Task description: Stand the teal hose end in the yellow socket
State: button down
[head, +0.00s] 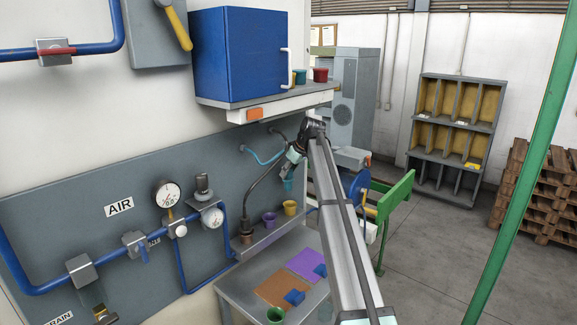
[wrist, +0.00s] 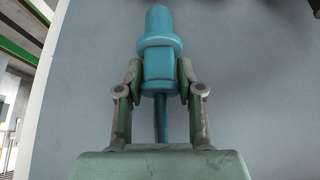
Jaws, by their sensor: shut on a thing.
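The teal hose end (head: 288,185) hangs below my gripper (head: 291,168) in the head view. In the wrist view my gripper (wrist: 160,75) is shut on the hose end (wrist: 160,28), one finger on each side of its body, with the wide collar and tip beyond the fingers. The teal hose (head: 262,158) runs from a wall fitting on the left to the gripper. The yellow socket (head: 290,208) sits on the wall ledge, just below the hose end. A small gap seems to part them, but depth is hard to tell. The wrist view does not show the socket.
On the same ledge, a purple socket (head: 269,219) and a copper-brown socket (head: 246,237) stand to the left; a dark hose (head: 262,183) bends into the brown one. A grey table (head: 236,287) lies below.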

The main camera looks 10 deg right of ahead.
aim_at(290, 189)
jog(key=shift+w+d, duration=0.4)
jog(key=shift+d, duration=0.1)
jog(key=shift+s+a+f, duration=0.1)
jog(key=shift+s+f, duration=0.05)
jog(key=shift+f, duration=0.55)
jog(key=shift+f+b, duration=0.55)
jog(key=shift+f, duration=1.2)
jog(key=shift+f, duration=0.15)
jog(key=shift+f+b, duration=0.5)
jog(key=shift+f, duration=0.05)
jog(key=shift+f, duration=0.2)
jog(key=shift+f+b, duration=0.5)
jog(key=shift+f, duration=0.3)
jog(key=shift+f, duration=0.2)
jog(key=shift+f+b, duration=0.4)
jog(key=shift+f, duration=0.2)
